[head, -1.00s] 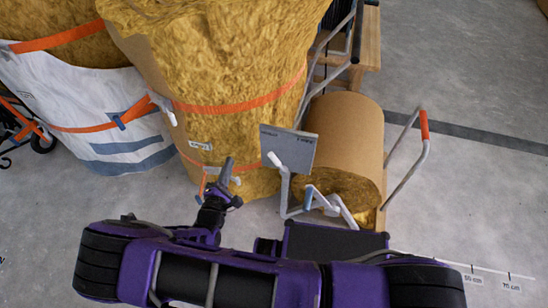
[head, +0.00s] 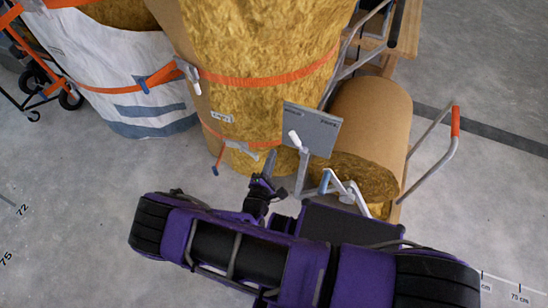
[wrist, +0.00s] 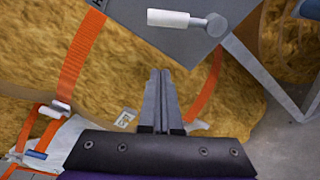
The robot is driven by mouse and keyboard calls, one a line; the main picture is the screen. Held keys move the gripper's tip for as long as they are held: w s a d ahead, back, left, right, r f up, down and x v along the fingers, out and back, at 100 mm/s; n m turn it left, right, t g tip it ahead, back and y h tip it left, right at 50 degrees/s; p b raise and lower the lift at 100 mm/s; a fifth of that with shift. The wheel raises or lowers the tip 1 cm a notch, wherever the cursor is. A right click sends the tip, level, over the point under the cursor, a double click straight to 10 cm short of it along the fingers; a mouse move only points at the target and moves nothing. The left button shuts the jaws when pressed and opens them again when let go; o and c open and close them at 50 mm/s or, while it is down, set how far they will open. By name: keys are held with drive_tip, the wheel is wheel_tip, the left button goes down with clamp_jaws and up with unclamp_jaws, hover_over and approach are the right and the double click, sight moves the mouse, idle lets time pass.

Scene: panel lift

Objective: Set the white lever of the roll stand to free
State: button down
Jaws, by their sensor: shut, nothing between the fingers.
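The white lever (head: 295,138) is on the grey plate (head: 318,125) of the roll stand (head: 303,178). In the head view it tilts up and left from its pivot. In the wrist view the lever (wrist: 168,18) lies nearly level, its white handle left of a round grey pivot (wrist: 217,25). The plate has small labels at its upper corners; I cannot read them. My gripper (head: 271,156) is shut and empty, left of and below the lever in the head view. In the wrist view my gripper (wrist: 160,75) points at the lever, with a clear gap between them.
A brown-wrapped roll (head: 370,120) lies behind the plate. Large yellow wool rolls with orange straps (head: 265,78) stand close behind my gripper. A white wrapped bundle (head: 125,85) is at the left. A tube handle with an orange grip (head: 455,122) stands at the right. The floor at lower left is clear.

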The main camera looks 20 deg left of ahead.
sight(297, 142)
drive_tip(key=w, duration=0.2)
drive_tip(key=w+d, duration=0.1)
drive_tip(key=w, duration=0.1)
drive_tip(key=w+d+r, duration=0.1)
drive_tip(key=w, duration=0.1)
drive_tip(key=shift+w+b, duration=0.2)
drive_tip(key=shift+b, duration=0.1)
drive_tip(key=shift+s+d+r, duration=0.15)
drive_tip(key=shift+d+r, duration=0.1)
drive_tip(key=shift+d, duration=0.3)
